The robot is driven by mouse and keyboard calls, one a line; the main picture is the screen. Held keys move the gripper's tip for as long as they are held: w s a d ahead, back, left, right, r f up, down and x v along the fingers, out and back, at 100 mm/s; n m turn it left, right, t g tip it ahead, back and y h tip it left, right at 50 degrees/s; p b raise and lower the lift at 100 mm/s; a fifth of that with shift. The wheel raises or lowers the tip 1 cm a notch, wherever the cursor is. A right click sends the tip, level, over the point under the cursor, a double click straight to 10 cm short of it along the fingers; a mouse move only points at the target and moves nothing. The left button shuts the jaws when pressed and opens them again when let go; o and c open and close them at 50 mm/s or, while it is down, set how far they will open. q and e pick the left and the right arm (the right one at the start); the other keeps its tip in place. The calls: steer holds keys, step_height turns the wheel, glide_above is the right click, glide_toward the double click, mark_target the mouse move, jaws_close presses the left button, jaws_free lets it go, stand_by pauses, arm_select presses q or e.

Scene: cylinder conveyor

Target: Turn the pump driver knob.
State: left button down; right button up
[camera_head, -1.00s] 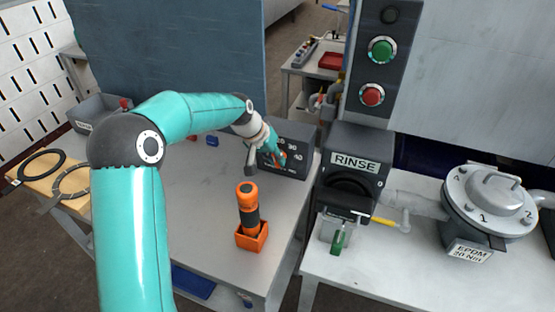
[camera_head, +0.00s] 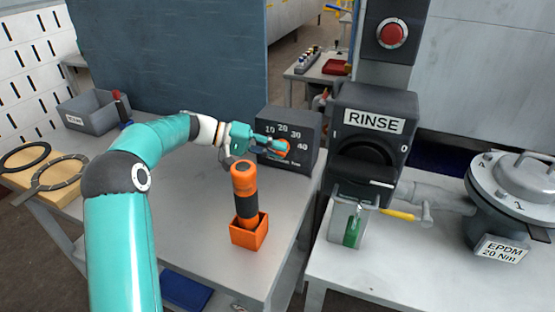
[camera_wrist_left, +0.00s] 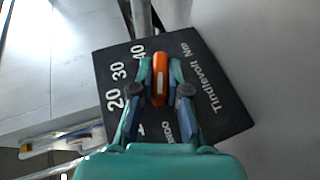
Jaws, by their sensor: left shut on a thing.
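The dark dial box (camera_head: 308,158) stands on the grey table, with a scale of 10, 20, 30 and 40 on its face. Its orange knob (camera_head: 284,148) is partly hidden by my left gripper (camera_head: 274,146) in the head view. In the left wrist view, the orange knob (camera_wrist_left: 160,82) lies between the two fingers of my left gripper (camera_wrist_left: 160,74), which is shut on it. The box (camera_wrist_left: 205,65) appears turned there, and part of its lettering is covered. My right gripper is not in view.
An orange and black driver (camera_head: 244,190) stands upright in an orange holder (camera_head: 250,238) in front of the box. To the right are a RINSE unit (camera_head: 397,102) and a round lidded vessel (camera_head: 490,215). A grey bin (camera_head: 85,115) and rings lie left.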

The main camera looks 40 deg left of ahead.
arm_select(q)
steer(key=shift+a+f+n+t+h+b, duration=0.1)
steer(key=shift+f+n+t+h+b, duration=0.25)
steer(key=shift+t+h+b, duration=0.4)
steer(key=shift+g, duration=0.25)
steer(key=c, duration=1.2)
jaws_free()
steer(key=shift+r, duration=0.15)
steer(key=shift+o, duration=0.2)
steer(key=shift+s, duration=0.1)
steer(key=v, duration=1.1)
steer(key=shift+s+a, duration=0.2)
steer(key=shift+a, duration=0.2)
